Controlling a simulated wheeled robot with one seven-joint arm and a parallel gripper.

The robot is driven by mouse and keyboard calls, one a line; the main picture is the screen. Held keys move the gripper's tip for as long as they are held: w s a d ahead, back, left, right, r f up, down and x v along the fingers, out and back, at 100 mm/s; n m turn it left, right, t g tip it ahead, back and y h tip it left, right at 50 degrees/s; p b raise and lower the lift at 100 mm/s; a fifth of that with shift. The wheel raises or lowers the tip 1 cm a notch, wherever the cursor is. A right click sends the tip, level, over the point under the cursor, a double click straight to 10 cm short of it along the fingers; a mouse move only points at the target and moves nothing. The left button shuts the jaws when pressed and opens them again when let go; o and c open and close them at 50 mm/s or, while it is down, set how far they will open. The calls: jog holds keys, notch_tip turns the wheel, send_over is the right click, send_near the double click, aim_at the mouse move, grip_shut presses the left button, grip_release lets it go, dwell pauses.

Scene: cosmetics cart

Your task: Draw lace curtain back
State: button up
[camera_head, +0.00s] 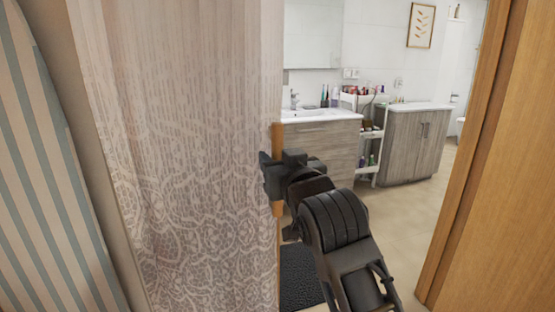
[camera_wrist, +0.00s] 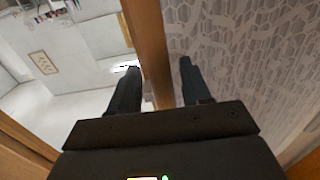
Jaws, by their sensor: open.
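The pale lace curtain (camera_head: 190,150) hangs full length across the left part of the doorway in the head view, its right edge beside a wooden post. My gripper (camera_head: 270,172) is at that edge, about mid-height in the picture, and open. In the wrist view, my gripper (camera_wrist: 160,78) has its two fingers apart. The lace curtain (camera_wrist: 245,60) fills the right side, behind the right finger. The wooden post (camera_wrist: 148,40) and the curtain's edge show between the fingers. I cannot tell whether a finger touches the cloth.
Right of the curtain, the doorway opens onto a bathroom with a sink cabinet (camera_head: 320,150), a white cart (camera_head: 369,150) of bottles and a grey cabinet (camera_head: 415,145). A wooden door frame (camera_head: 465,160) bounds the right. A dark mat (camera_head: 300,278) lies below my arm. Striped fabric (camera_head: 45,190) is at far left.

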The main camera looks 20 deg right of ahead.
jog(key=s+b, duration=0.1)
jog(key=s, duration=0.5)
jog(key=shift+s, duration=0.4)
jog(key=shift+d, duration=0.1)
jog(key=s+d+f+g, duration=0.2)
jog(key=s+d+f, duration=0.1)
jog(key=s+f, duration=1.7)
jog(key=s+d+f+g, duration=0.1)
jog(key=s+d, duration=0.2)
jog(key=s, duration=2.2)
jog(key=shift+s+h, duration=0.2)
jog(key=shift+h, duration=0.1)
